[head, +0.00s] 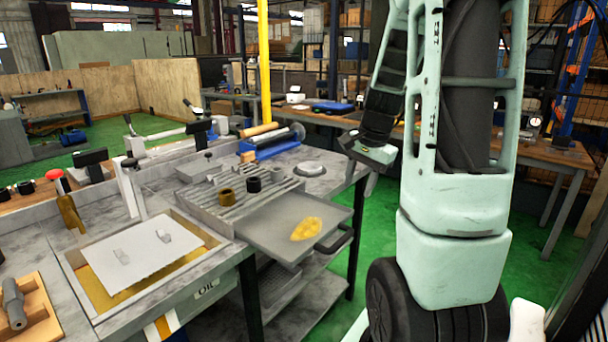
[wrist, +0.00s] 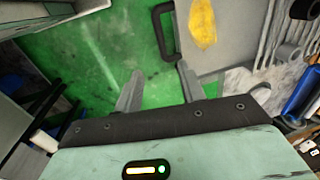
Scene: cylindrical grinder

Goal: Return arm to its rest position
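My arm rises at the right of the head view, its forearm hanging down to my gripper (head: 372,178) beside the right end of the workbench. In the wrist view my gripper (wrist: 158,84) has its two fingers spread apart, with only green floor between them. It holds nothing. The fingers are mostly hard to see in the head view. A grey drawer tray (head: 262,235) with a dark handle (head: 335,240) sticks out from the bench near my arm. The handle also shows just beyond the fingertips in the wrist view (wrist: 158,32); I cannot tell the height gap.
A yellow patch (head: 306,229) lies on the tray. The grey bench (head: 150,200) carries a ribbed plate with small rings, a white sheet in a framed recess (head: 140,250), and a red-topped lever (head: 68,200). A wooden table (head: 470,140) stands behind my arm. Green floor is open between them.

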